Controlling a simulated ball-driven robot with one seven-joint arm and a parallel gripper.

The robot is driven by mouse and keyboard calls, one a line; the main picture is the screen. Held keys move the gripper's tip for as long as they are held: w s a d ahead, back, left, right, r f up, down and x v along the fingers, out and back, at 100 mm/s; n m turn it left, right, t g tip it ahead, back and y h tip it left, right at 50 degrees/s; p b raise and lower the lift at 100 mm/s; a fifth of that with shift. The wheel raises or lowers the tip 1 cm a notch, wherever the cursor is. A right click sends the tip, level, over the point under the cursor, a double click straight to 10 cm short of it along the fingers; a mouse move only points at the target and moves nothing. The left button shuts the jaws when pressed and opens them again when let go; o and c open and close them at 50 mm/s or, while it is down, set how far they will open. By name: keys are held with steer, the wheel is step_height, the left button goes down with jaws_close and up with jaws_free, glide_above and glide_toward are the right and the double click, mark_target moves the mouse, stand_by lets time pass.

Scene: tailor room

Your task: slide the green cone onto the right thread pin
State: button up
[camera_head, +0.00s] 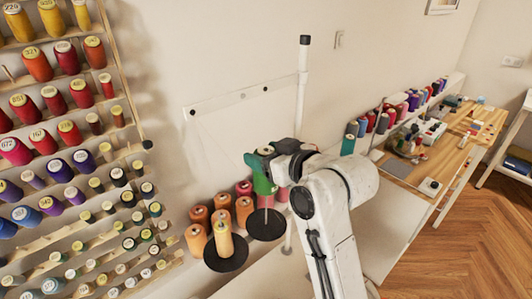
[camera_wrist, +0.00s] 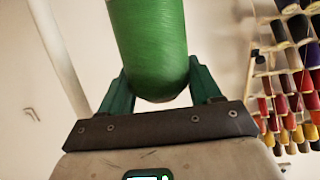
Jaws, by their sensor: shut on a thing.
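The green cone (camera_wrist: 150,45) is gripped between the green fingers of my gripper (camera_wrist: 160,85) in the wrist view. In the head view the cone (camera_head: 262,184) hangs below my gripper (camera_head: 262,163), above the right black disc (camera_head: 267,228). The right thread pin (camera_head: 266,212) rises thinly from that disc, below the cone. I cannot tell whether the pin tip is inside the cone. The cone's bottom is clear of the disc. The left black disc (camera_head: 226,263) bears an orange-tan cone (camera_head: 223,240).
Several orange cones (camera_head: 200,215) and pink-red cones (camera_head: 244,188) stand close behind the discs. A wall rack of coloured spools (camera_head: 62,170) fills the left side. A white upright pole (camera_head: 302,85) rises behind my arm. A wooden worktable (camera_head: 440,155) lies to the right.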

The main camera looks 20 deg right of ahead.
steer(key=shift+f, duration=0.25)
step_height(320, 180, down, 12)
steer(key=b, duration=0.7)
steer(key=shift+f+b, duration=0.15)
steer(key=shift+b, duration=0.25)
stand_by(2.5)
steer(key=shift+f, duration=0.15)
steer(key=o, duration=1.3)
